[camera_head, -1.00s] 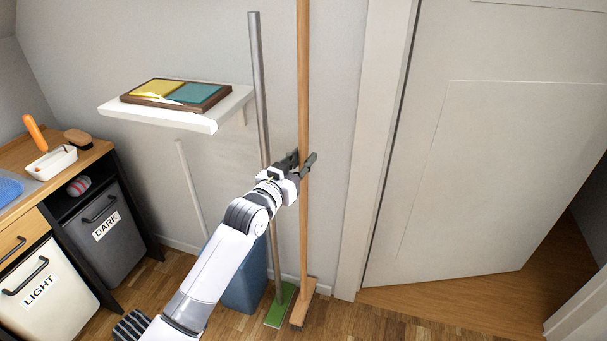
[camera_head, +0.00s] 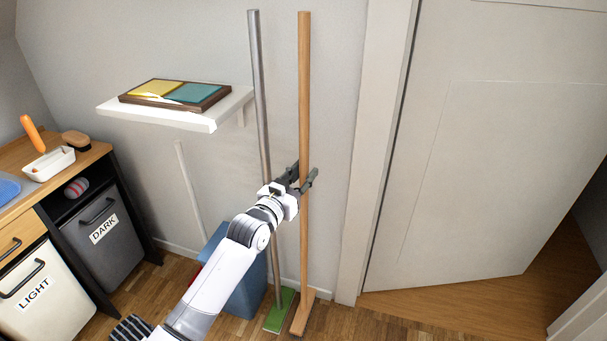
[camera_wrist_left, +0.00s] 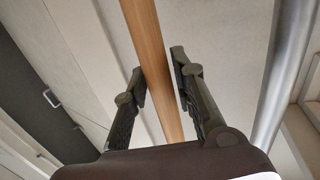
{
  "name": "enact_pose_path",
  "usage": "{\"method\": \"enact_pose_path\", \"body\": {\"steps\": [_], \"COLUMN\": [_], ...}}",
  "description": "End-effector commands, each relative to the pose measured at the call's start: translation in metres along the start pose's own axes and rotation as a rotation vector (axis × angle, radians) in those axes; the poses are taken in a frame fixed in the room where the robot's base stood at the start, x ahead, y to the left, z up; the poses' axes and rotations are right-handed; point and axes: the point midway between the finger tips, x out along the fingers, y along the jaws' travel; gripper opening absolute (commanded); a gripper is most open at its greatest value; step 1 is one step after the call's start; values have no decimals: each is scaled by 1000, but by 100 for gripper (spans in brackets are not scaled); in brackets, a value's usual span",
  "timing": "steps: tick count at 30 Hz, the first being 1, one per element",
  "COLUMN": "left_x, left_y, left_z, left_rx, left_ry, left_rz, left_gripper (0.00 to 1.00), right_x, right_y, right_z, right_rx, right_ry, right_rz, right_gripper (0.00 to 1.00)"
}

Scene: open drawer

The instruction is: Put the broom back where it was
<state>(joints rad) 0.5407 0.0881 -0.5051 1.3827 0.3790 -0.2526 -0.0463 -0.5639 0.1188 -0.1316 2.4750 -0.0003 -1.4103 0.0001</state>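The broom has a long wooden handle (camera_head: 305,90) and a wooden head (camera_head: 302,315) low by the wall. It stands nearly upright, right of a grey metal pole (camera_head: 258,90) with a green foot (camera_head: 280,312). My left gripper (camera_head: 303,179) has its fingers on both sides of the broom handle, around mid-height. The left wrist view shows the handle (camera_wrist_left: 148,45) between the close-set fingers (camera_wrist_left: 160,80), with only slim gaps visible. I cannot tell whether the broom head touches the floor.
A white wall shelf (camera_head: 200,122) holds a framed yellow and teal panel (camera_head: 176,93). A blue bin (camera_head: 245,290) stands behind my left arm. A door frame (camera_head: 368,150) and door (camera_head: 480,150) are to the right. A counter with laundry bins (camera_head: 107,230) is at left.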

Motion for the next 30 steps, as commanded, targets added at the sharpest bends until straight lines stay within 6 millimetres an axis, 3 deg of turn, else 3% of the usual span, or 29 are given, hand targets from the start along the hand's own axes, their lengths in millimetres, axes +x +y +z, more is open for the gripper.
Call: {"method": "enact_pose_path", "body": {"steps": [5, 17, 23, 30], "left_x": [0, -1, -32, -85], "left_y": [0, 0, 0, 0], "left_z": [0, -3, -3, -3], "left_rx": [0, 0, 0, 0], "left_ry": [-1, -1, -3, -3], "left_rz": [0, 0, 0, -1], "left_gripper": [38, 39, 39, 39], "right_x": [0, -2, -15, -26], "right_y": [0, 0, 3, 4], "right_z": [0, 3, 39, 33], "right_rx": [0, 0, 6, 6], "right_ry": [-1, -18, -186, -184], "right_rz": [0, 0, 6, 7], "right_gripper": [40, 40, 40, 40]}}
